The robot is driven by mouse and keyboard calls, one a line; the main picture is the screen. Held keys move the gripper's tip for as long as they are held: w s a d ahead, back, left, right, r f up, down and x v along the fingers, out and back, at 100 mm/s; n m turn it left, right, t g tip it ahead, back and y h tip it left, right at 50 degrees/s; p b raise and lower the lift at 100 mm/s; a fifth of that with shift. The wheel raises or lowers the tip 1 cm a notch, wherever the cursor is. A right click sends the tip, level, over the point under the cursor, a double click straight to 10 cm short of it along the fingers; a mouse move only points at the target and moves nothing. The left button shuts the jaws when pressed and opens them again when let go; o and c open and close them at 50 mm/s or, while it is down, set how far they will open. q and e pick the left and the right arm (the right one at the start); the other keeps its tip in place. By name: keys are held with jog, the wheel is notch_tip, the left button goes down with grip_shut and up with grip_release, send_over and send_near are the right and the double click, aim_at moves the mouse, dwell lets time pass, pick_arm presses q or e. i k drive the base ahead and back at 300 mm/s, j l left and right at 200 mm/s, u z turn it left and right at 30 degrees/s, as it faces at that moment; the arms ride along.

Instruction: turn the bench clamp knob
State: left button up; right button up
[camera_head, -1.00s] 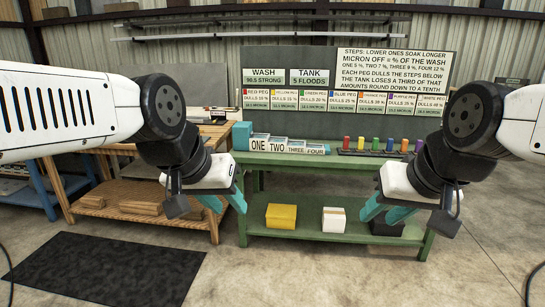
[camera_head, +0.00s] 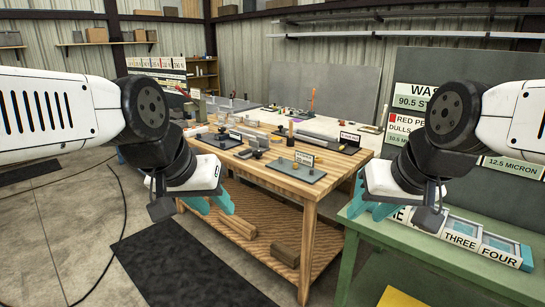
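A wooden workbench (camera_head: 300,190) stands in the middle of the view. On it lie dark plates with small fixtures and white label cards: a front plate (camera_head: 287,172), a left plate (camera_head: 218,140) and a right-rear plate (camera_head: 340,145). Small knob-like parts sit on them, such as one on the front plate (camera_head: 291,166). The labels are too small to read, so I cannot tell which is the bench clamp knob. My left gripper (camera_head: 212,205) is open and empty in front of the bench's left side. My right gripper (camera_head: 371,208) is open and empty, in front of the green table in the picture.
The green table (camera_head: 440,262) with a labelled tray (camera_head: 481,243) stands at the right. A black mat (camera_head: 185,265) lies on the concrete floor (camera_head: 70,240) before the bench. Wood blocks (camera_head: 285,254) lie on the bench's lower shelf. Free floor is at the left.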

aim_at(257, 153)
jog(key=i+j+u, duration=0.15)
jog(key=i+u, duration=0.65)
jog(key=i, duration=0.2)
jog(key=i+l+u, duration=0.15)
jog(key=i+u, duration=0.25)
jog(key=i+z, duration=0.1)
jog(key=i, duration=0.3)
jog(key=i+j+z, duration=0.15)
jog(key=i, duration=0.25)
jog(key=i+z, duration=0.15)
jog(key=z, duration=0.2)
jog(key=i+z, duration=0.15)
jog(key=z, duration=0.25)
jog(key=i+j+z, duration=0.1)
jog(key=z, duration=0.25)
jog(key=i+z, duration=0.15)
jog(key=z, duration=0.2)
jog(key=i+z, duration=0.15)
jog(key=z, duration=0.2)
jog(key=i+j+z, duration=0.1)
jog(key=z, duration=0.25)
